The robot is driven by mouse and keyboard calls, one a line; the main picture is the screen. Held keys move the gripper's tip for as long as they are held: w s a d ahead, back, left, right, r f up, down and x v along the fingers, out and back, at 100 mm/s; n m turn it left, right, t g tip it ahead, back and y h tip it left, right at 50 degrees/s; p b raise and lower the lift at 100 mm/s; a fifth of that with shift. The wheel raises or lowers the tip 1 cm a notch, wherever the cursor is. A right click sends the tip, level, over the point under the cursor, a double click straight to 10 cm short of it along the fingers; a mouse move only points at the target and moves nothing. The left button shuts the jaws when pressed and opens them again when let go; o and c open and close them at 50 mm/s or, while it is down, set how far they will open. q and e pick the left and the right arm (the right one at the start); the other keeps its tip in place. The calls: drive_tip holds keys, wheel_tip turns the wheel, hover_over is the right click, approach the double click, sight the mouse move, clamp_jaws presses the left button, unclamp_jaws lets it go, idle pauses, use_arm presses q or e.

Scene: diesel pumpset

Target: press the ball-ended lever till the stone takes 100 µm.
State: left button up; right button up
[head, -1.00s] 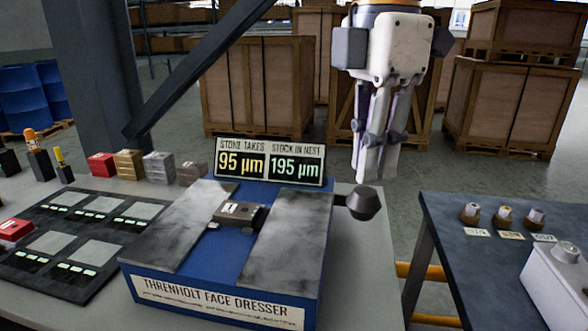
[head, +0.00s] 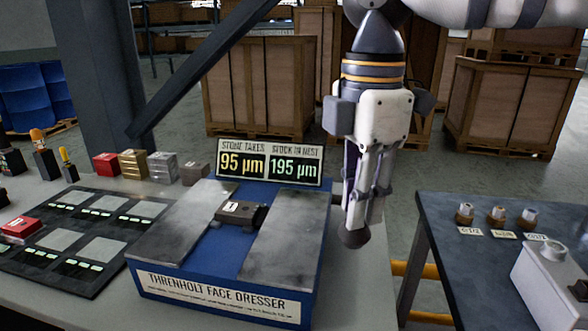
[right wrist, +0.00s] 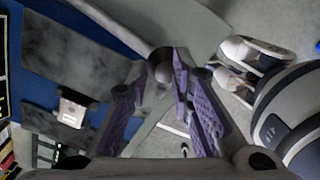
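The Threnholt face dresser (head: 215,291) stands on the bench. Its display (head: 269,164) reads stone takes 95 µm and stock in nest 195 µm. A small dark block (head: 238,213) sits in the middle, between two grey plates. The lever's dark ball end (head: 354,237) is low at the dresser's right side; my right gripper hides most of the lever's arm. My right gripper (head: 364,222) points down with its fingertips at the ball. In the right wrist view the ball (right wrist: 161,84) shows in the gap between the purple-padded fingers; I cannot tell whether they touch it. My left gripper is out of view.
A dark panel with lit pads (head: 70,240) and a red block (head: 20,228) lie left of the dresser. Several small blocks (head: 133,163) stand behind it. A separate dark table (head: 480,265) stands right, across a floor gap. Wooden crates (head: 265,95) are behind.

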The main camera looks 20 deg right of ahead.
drive_tip(key=shift+s+a+f, duration=0.15)
drive_tip(key=shift+s+f, duration=0.1)
drive_tip(key=shift+f, duration=0.4)
drive_tip(key=shift+s+a+f, duration=0.15)
drive_tip(key=shift+s+f, duration=0.1)
drive_tip(key=shift+f, duration=0.45)
drive_tip(key=shift+s+a+f, duration=0.15)
drive_tip(key=shift+s+f, duration=0.1)
drive_tip(key=shift+f, duration=0.4)
drive_tip(key=shift+s+a+f, duration=0.1)
drive_tip(key=shift+s+f, duration=0.05)
drive_tip(key=shift+f, duration=0.7)
drive_tip(key=shift+s+a+f, duration=0.1)
drive_tip(key=shift+s+f, duration=0.05)
drive_tip(key=shift+f, duration=0.65)
wheel_tip(320, 180, up, 16)
hover_over(355, 233)
drive_tip(key=w+d, duration=0.2)
drive_tip(key=w, duration=0.1)
drive_tip(key=shift+f, duration=0.1)
